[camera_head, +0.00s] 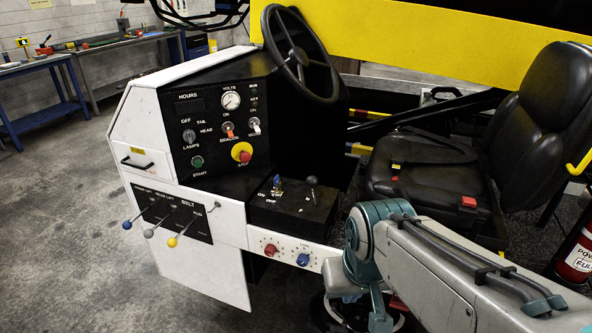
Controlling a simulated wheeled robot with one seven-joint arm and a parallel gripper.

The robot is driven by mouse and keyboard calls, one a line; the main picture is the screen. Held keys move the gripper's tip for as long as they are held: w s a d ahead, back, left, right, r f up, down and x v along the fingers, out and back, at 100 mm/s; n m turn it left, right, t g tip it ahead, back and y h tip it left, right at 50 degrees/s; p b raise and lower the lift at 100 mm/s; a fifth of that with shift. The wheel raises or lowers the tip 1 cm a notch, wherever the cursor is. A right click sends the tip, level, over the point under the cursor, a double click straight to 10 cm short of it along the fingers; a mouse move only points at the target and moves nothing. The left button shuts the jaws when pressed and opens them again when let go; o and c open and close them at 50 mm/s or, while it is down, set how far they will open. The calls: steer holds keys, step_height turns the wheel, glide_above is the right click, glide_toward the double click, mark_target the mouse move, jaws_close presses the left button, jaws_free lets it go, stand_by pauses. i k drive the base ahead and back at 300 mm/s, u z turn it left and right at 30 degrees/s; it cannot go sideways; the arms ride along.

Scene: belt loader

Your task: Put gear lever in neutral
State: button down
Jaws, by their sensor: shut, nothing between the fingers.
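The gear lever (312,183) is a thin stalk with a round black knob. It stands close to upright on the right part of a black console box (290,216), beside the seat. Small white markings lie next to its base, too small to read, so I cannot tell which gear position it is in. My grey and teal arm comes in from the lower right and bends down in front of the seat, to the right of the console. My gripper's fingers do not show. Nothing of mine touches the lever.
A blue-handled key or switch (277,184) sits left of the lever. The steering wheel (300,55) rises behind, and the black seat (455,180) is at right. Blue, grey and yellow knobbed levers (173,241) stick out at lower left. A red extinguisher (578,250) stands far right.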

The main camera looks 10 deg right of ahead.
mark_target(312, 181)
steer(key=z, duration=1.1)
steer(key=i, duration=0.4)
steer(key=u, duration=2.35)
